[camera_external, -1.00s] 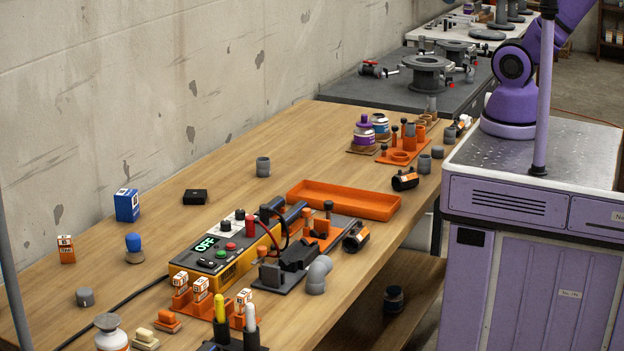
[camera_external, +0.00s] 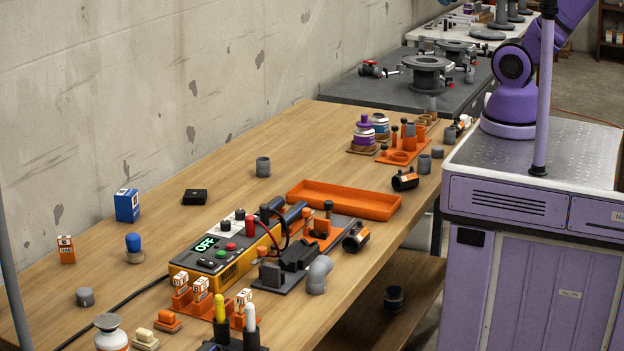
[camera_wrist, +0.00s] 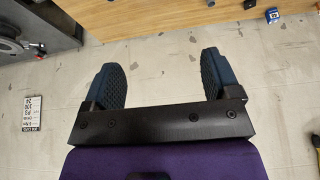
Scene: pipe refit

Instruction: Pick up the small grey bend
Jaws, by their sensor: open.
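A grey pipe bend (camera_external: 319,275) stands at the front edge of the wooden table in the external view, right beside a black fixture. Another small grey piece (camera_external: 450,135) lies at the table's far right end; it is too small to tell whether it is a bend. My gripper (camera_wrist: 161,62) shows in the wrist view, with two dark blue ribbed fingers wide apart and nothing between them. It faces the wall and the table edge, away from the grey bend. The external view does not show my gripper, only part of my arm.
An orange tray (camera_external: 345,199) and a yellow control box (camera_external: 213,257) stand behind the bend. A blue box (camera_wrist: 272,15) shows in the wrist view. The table's back left has free room.

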